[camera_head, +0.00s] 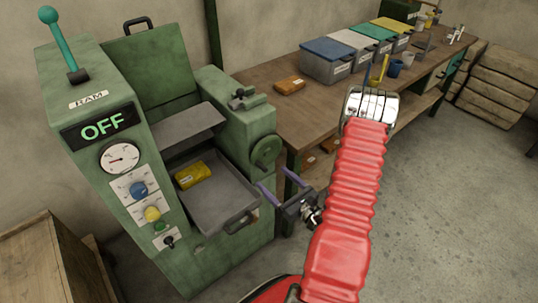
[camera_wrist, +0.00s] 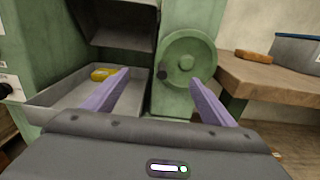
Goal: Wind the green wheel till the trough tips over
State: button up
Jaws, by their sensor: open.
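The green wheel (camera_head: 266,154) is on the right side of the green machine. In the wrist view its round face (camera_wrist: 190,58) shows, with a small dark knob (camera_wrist: 162,74) at its lower left. My gripper (camera_head: 271,177) is open and empty, in front of and below the wheel in the head view. In the wrist view its two purple fingers (camera_wrist: 158,80) point towards the wheel, seemingly apart from it. A grey trough-like part (camera_head: 187,128) sits slanted inside the machine, above a grey tray (camera_head: 228,205); it also shows in the wrist view (camera_wrist: 115,20).
A yellow packet (camera_head: 193,174) lies in the tray, which has a front handle. The machine's panel reads OFF (camera_head: 102,125), with a teal-knobbed lever on top. A wooden bench (camera_head: 260,78) with several lidded bins stands right of the machine.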

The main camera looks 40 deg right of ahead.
jog(key=shift+s, duration=0.9)
